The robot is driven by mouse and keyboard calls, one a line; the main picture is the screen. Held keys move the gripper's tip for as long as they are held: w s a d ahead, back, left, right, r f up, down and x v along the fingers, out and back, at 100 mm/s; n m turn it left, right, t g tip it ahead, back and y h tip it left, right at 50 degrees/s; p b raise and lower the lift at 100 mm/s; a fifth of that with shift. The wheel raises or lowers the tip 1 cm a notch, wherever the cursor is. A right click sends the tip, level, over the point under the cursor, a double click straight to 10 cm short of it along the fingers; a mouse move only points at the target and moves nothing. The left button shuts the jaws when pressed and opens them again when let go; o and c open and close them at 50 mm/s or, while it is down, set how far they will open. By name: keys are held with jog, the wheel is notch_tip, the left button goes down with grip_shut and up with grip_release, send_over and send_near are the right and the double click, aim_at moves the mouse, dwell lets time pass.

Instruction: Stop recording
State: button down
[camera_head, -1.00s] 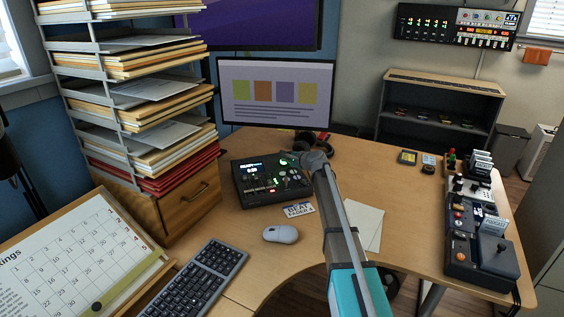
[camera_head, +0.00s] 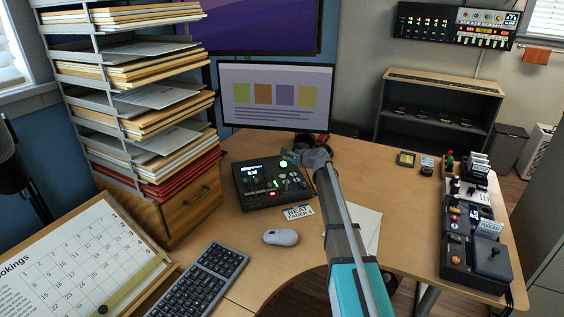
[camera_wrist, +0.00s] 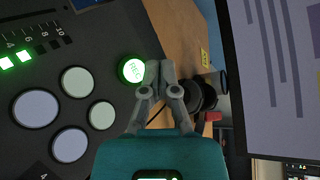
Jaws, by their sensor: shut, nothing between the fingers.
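A black control deck (camera_head: 262,201) with a small lit display, faders and pads lies on the desk below the monitor. A round button marked REC (camera_wrist: 131,70) glows green in the wrist view, and the green light (camera_head: 284,163) also shows in the head view. My gripper (camera_wrist: 158,70) is shut and empty. Its fingertips are just right of the green button in the wrist view; I cannot tell whether they touch it. In the head view my gripper (camera_head: 294,156) is at the deck's back right corner.
The monitor (camera_head: 275,92) stands close behind the deck. A "BEAT FADER" card (camera_head: 298,212), a mouse (camera_head: 281,237) and a keyboard (camera_head: 198,283) lie in front. Headphones (camera_wrist: 200,92) lie beyond my gripper. Another deck with a podcast label (camera_head: 473,254) is at the right edge.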

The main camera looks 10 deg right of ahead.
jog(key=shift+s+r+p, duration=0.3)
jog(key=shift+r+p, duration=0.1)
jog(key=shift+r, duration=0.1)
jog(key=shift+s+r+p, duration=0.25)
jog(key=shift+r+p, duration=0.1)
jog(key=shift+r, duration=0.15)
